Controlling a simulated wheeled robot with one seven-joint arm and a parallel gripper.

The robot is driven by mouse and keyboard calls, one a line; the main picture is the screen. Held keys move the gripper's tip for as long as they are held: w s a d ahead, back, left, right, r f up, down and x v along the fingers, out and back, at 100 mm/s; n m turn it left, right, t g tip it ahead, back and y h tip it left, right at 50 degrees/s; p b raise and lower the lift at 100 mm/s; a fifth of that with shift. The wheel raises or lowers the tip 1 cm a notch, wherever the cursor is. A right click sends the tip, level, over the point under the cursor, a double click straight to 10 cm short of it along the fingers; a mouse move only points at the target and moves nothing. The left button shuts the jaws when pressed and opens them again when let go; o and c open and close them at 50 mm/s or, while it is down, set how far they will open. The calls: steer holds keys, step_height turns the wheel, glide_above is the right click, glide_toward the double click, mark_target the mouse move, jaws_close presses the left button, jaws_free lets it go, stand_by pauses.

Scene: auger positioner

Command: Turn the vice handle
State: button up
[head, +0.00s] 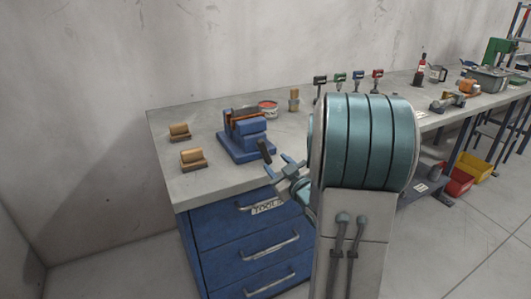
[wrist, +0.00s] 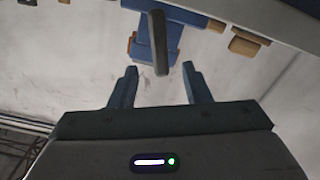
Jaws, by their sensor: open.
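The blue vice (head: 247,137) stands on the grey workbench near its front left corner. Its dark handle (head: 265,151) sticks out from the vice's front right side, toward my gripper. In the wrist view the vice (wrist: 172,30) is at the top and the dark handle (wrist: 158,42) points toward me. My gripper (head: 286,165) is at the bench's front edge, just short of the handle. In the wrist view my gripper (wrist: 158,72) is open and empty, its two blue fingers apart. The handle's end appears between the fingertips, with no contact visible.
Two tan blocks (head: 193,159) lie left of the vice. A red-rimmed can (head: 268,108) and a wooden piece (head: 294,100) stand behind it. Blue drawers with handles (head: 268,204) are below the bench top. My arm hides part of the bench to the right.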

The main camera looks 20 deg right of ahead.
mark_target(266, 153)
steer(key=w, duration=0.8)
steer(key=shift+w+a+p, duration=0.15)
steer(key=shift+w+p, duration=0.15)
steer(key=shift+w, duration=0.1)
jaws_close()
